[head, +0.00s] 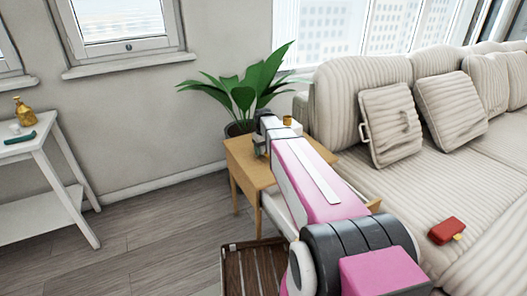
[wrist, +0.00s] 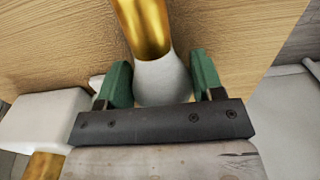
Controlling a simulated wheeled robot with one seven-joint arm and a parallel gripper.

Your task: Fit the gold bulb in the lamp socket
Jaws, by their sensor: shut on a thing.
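My gripper (wrist: 160,72) has two green fingers, shut on the white rounded body of the gold bulb (wrist: 160,82). The bulb's gold cylindrical end points toward the top of the wrist view and runs out of frame. Wood grain fills the background behind it. In the head view my arm reaches over the small wooden side table (head: 242,157), and its wrist largely hides the gripper and bulb. A small gold cup-like piece (head: 287,120) shows by my wrist; I cannot tell if it is the lamp socket.
A leafy potted plant (head: 242,97) stands behind the side table. A striped sofa (head: 335,95) is close on the right, with a red object (head: 447,230) on its seat. A white table (head: 45,150) at left holds a gold bottle (head: 23,112) and a green item (head: 20,137).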

